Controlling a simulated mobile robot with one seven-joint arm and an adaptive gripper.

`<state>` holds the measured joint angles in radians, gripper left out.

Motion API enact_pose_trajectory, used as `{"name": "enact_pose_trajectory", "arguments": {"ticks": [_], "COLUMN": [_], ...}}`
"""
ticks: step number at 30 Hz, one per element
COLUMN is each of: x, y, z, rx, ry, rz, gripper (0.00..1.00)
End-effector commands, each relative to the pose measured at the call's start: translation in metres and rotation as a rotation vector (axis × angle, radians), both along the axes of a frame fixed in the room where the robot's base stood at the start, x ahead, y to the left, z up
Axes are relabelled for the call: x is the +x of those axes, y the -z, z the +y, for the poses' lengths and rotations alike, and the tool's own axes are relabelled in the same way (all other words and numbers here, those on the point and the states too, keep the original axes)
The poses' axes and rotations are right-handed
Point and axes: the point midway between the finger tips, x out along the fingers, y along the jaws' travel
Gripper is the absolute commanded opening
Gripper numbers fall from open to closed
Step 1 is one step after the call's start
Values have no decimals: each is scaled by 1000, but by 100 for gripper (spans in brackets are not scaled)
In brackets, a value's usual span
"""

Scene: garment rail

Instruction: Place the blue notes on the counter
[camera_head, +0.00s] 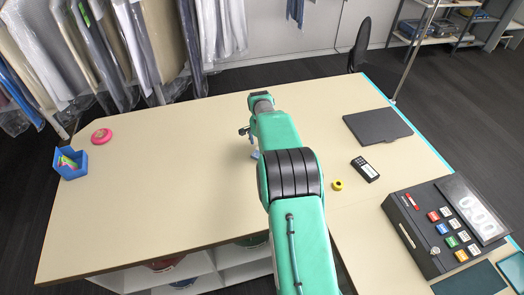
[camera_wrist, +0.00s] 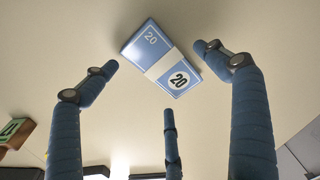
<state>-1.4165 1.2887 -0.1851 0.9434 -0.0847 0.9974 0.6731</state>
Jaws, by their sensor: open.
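The blue notes, a banded bundle marked 20 with a white paper strap (camera_wrist: 160,62), show in the wrist view against the beige counter (camera_wrist: 75,30). They appear to lie flat on it. My gripper (camera_wrist: 158,76) is open, its blue fingers spread around the bundle, with visible gaps and no contact. In the head view my green arm reaches over the counter (camera_head: 170,150) and hides most of the gripper. A small blue patch shows beside the arm; I cannot tell whether it is the notes or a finger.
A blue bin (camera_head: 70,163) and pink tape roll (camera_head: 101,137) are at the left. A dark flat case (camera_head: 377,126), handheld device (camera_head: 365,169), yellow roll (camera_head: 338,185) and cash register (camera_head: 440,225) are at the right. Bagged garments (camera_head: 130,40) hang behind. The counter's left half is mostly clear.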

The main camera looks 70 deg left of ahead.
Motion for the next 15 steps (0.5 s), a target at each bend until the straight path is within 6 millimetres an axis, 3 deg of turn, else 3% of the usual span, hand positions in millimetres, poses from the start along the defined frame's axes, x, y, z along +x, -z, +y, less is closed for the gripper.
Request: {"name": "enact_pose_trajectory", "arguments": {"ticks": [6,15], "x": [1,2], "y": [17,20], "z": [0,1], "rx": [-2,-1], "ry": [0,0], "rz": [1,0], "gripper": [86,86]}}
